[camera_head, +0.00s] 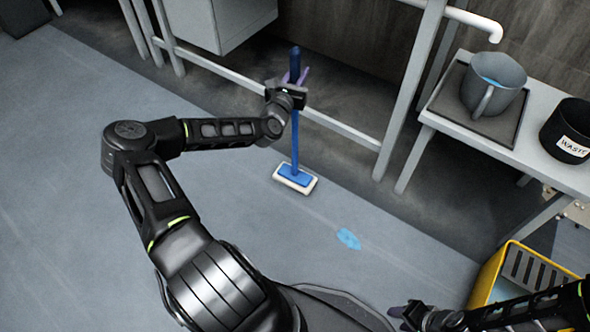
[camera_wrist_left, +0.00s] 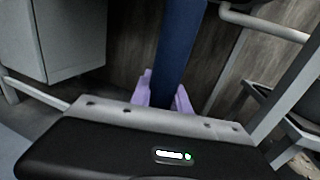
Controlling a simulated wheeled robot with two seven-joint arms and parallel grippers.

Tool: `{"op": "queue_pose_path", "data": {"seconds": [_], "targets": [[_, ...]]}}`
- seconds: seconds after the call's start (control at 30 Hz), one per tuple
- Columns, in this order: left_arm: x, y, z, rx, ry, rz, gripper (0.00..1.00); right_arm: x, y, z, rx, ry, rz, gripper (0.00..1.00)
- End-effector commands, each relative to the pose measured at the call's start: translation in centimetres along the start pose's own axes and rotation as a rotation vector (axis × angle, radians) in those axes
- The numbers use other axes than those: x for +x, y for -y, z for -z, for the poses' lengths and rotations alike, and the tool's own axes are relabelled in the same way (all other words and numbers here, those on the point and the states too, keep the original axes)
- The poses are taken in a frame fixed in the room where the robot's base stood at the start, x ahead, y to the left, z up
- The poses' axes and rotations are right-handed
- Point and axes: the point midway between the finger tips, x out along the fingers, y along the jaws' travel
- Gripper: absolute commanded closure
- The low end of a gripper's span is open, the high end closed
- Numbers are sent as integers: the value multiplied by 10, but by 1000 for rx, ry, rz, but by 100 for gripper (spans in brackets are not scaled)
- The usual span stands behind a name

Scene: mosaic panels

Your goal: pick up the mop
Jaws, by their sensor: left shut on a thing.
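The mop (camera_head: 295,142) has a dark blue handle and a blue and white head (camera_head: 295,179). It stands upright in the head view, with its head at the floor. My left gripper (camera_head: 296,78) is shut on the upper handle. In the left wrist view the blue handle (camera_wrist_left: 180,45) rises between the pale purple fingertips (camera_wrist_left: 164,98). My right gripper (camera_head: 408,313) is low at the right of the head view, away from the mop; its fingers are too small and dark to read.
A blue puddle (camera_head: 348,239) lies on the floor. A yellow mop bucket (camera_head: 490,276) stands at the lower right. A bench (camera_head: 450,128) at right holds a grey mug (camera_head: 505,90) on a tray and a black waste bin (camera_head: 568,130). A metal frame and white cabinet (camera_head: 215,20) stand behind the mop.

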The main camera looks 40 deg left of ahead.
Motion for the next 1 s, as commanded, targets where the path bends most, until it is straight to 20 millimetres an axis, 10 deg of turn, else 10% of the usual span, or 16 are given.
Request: {"op": "queue_pose_path", "data": {"seconds": [0.57, 1.0], "targets": [[0, 0, -4, 0, 2, 1, 100, -1, 0, 0, 0, 0, 0, 64], [0, 0, -74, 2, 5, 0, 100, -25, 13, -5, -8, 15, 6, 64]]}}
